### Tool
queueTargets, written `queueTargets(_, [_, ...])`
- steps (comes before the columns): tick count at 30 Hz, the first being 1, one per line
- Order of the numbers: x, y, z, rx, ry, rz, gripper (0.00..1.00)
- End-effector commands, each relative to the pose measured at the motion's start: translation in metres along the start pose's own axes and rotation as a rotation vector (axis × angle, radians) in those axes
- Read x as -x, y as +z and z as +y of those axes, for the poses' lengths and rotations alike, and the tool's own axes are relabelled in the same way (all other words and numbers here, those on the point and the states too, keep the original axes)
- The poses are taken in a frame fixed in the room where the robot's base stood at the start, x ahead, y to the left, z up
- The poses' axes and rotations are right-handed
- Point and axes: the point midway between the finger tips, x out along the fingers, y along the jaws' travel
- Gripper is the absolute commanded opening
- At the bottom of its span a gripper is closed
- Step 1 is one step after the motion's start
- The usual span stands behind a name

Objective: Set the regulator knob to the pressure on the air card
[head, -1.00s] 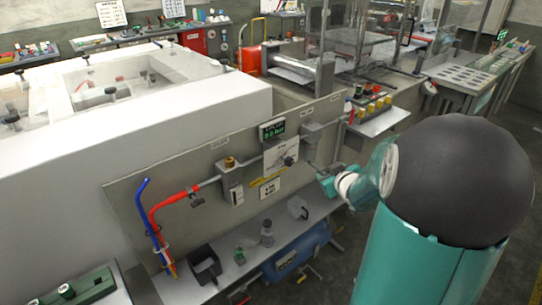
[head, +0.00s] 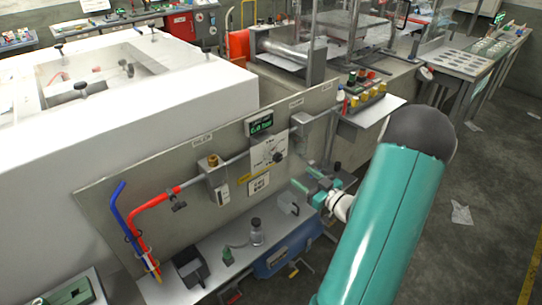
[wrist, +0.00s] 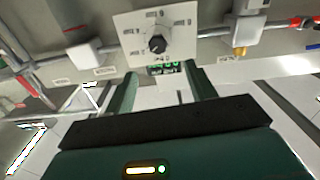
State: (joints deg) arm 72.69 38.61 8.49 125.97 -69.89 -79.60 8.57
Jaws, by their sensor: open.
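The regulator's white dial plate (head: 266,151) is on the upright grey panel, with its black knob (head: 279,156) at the right side. A green-lit display (head: 261,124) sits above it; its digits are too small to read surely. A white card (head: 259,183) with unreadable print hangs below the dial. My gripper (head: 304,179) is open and empty, to the lower right of the knob and apart from it. In the wrist view, the knob (wrist: 157,44) shows beyond the gap between my fingers (wrist: 160,80), with marks around it on the plate.
A brass-topped fitting (head: 213,162) and red and blue hoses (head: 137,225) are left of the dial. A grey box (head: 303,119) juts from the panel at upper right.

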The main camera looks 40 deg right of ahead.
Motion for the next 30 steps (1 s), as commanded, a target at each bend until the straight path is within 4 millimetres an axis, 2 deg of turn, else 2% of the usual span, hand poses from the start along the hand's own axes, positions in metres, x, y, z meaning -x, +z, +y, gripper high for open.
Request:
queueTargets(5, [-0.014,0.001,0.001,0.001,0.006,-0.002,0.55])
queueTargets(21, [-0.117,0.001,0.004,0.001,0.006,-0.002,0.55])
queueTargets(25, [-0.131,0.001,0.004,0.001,0.005,-0.003,0.55])
queueTargets(30, [-0.136,0.001,0.004,0.0,0.005,-0.003,0.55])
